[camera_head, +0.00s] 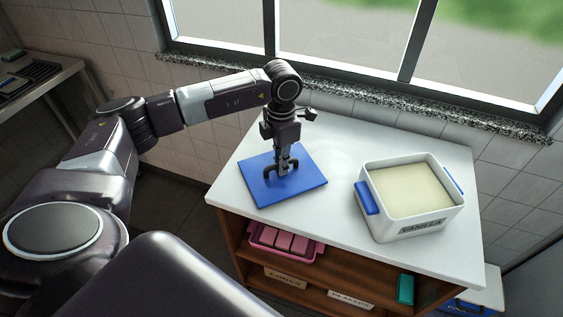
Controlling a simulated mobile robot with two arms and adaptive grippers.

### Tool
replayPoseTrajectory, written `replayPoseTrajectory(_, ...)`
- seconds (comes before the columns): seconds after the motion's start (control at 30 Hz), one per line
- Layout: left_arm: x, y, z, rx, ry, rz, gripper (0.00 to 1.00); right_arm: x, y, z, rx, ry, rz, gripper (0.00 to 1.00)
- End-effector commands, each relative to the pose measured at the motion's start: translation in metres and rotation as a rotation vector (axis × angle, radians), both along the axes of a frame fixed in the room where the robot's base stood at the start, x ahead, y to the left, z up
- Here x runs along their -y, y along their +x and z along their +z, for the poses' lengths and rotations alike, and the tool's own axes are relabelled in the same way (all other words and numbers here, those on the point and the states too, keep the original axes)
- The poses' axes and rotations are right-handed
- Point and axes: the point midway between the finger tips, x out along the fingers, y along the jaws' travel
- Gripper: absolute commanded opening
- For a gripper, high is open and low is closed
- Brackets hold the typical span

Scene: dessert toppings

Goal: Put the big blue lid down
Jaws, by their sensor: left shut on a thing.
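The big blue lid (300,187) is a flat square with a dark handle in its middle. It is over the left part of the white countertop (345,150), level and at or very near the surface; I cannot tell if it touches. My left gripper (283,170) points straight down and is shut on the lid's handle. A white tub (410,197) marked VANILLA stands open to the right of the lid, full of a pale cream-coloured filling. My right gripper is out of view.
Shelves under the counter hold a pink tray (258,243) with pink blocks, labels and a green item (405,290). A window with a granite sill (370,103) is behind. The counter between lid and tub is clear. A side table (40,75) stands at far left.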

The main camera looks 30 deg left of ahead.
Motion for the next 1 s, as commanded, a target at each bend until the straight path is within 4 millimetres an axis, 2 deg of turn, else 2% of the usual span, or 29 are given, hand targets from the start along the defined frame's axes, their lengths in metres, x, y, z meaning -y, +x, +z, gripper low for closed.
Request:
replayPoseTrajectory(0.27,0.000,0.000,-0.003,0.001,-0.001,0.000,0.00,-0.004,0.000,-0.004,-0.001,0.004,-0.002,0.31)
replayPoseTrajectory(0.3,0.000,0.000,-0.004,0.000,0.000,0.000,0.11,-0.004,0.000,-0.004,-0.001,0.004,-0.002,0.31)
replayPoseTrajectory(0.47,0.000,0.000,-0.002,0.000,0.000,0.000,0.27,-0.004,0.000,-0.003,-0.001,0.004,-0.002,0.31)
replayPoseTrajectory(0.73,0.000,0.000,-0.002,0.000,0.000,0.000,0.27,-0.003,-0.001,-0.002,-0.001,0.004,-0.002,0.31)
replayPoseTrajectory(0.87,0.000,0.001,0.005,0.003,-0.001,0.000,0.27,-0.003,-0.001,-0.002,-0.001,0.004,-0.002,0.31)
replayPoseTrajectory(1.0,0.000,0.002,0.028,0.007,-0.001,-0.001,0.27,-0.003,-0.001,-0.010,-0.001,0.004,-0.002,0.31)
